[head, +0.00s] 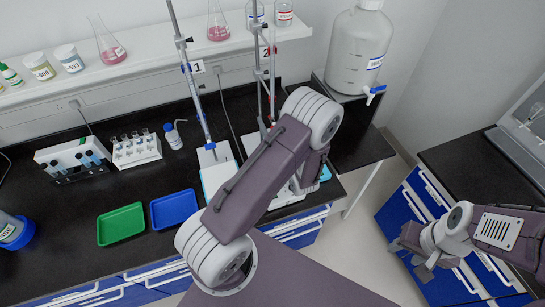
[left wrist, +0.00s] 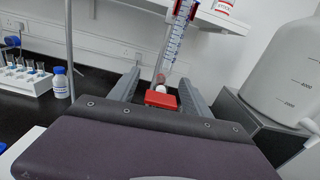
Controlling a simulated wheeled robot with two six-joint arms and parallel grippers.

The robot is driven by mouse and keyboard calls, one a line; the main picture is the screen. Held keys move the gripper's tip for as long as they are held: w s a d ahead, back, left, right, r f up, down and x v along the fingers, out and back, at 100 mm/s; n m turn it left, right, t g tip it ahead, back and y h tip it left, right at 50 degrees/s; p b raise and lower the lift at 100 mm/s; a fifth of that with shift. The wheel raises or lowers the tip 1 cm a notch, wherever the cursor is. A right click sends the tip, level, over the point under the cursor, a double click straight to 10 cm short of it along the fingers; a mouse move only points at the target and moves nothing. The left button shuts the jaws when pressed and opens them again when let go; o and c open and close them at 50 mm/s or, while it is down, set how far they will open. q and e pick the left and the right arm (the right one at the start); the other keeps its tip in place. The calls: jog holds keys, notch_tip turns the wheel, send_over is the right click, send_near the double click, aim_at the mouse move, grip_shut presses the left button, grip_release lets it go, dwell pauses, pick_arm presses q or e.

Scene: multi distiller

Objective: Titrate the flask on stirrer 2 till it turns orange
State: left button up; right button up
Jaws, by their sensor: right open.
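Two burette stands rise at the bench's back; the left burette (head: 196,95) carries a label "1" beside it. The right burette (head: 272,75) stands behind my left arm, and the flask and most of the right stirrer are hidden there. In the left wrist view a graduated burette (left wrist: 174,45) ends above a red stopcock part (left wrist: 160,99). My left gripper (left wrist: 160,97) is open, its two grey fingers apart on either side of that red part; contact cannot be told. My right gripper (head: 412,250) is open and empty, low at the right, away from the bench.
A green tray (head: 121,224) and a blue tray (head: 174,209) lie on the black bench, near tube racks (head: 136,150) and a wash bottle (head: 173,137). A large carboy (head: 358,50) stands to the right. The shelf (head: 150,62) holds flasks and jars.

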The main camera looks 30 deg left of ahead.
pick_arm(q)
jog(key=b+v, duration=0.3)
jog(key=v, duration=0.6)
dwell(0.4)
